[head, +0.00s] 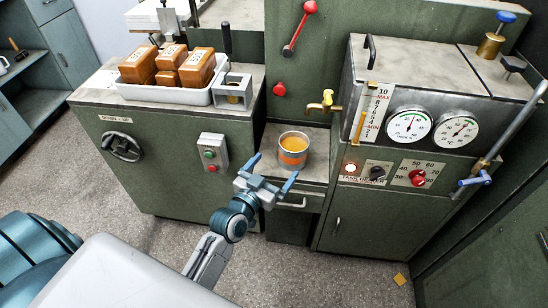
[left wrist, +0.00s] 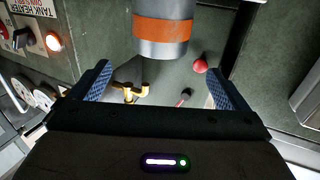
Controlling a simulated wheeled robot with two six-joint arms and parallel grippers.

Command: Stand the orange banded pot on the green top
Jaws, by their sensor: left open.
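The orange banded pot (head: 293,156) is a grey metal can with an orange band and amber contents. It stands upright on a small ledge below a brass tap (head: 324,103). My left gripper (head: 275,168) is open and empty in front of the pot, its fingers pointing towards it. In the left wrist view the pot (left wrist: 163,35) is beyond and between the open fingers (left wrist: 158,68), apart from them; its end is cut off by the frame edge. The green cabinet on the left (head: 165,165) has a worn greyish top (head: 100,88). My right gripper does not show.
A white tray (head: 165,95) of orange-brown blocks and a small metal holder (head: 233,92) occupy much of the left cabinet's top. The gauge-fronted heater (head: 440,95) stands to the right of the pot. A red-knobbed lever (head: 298,32) is on the panel behind.

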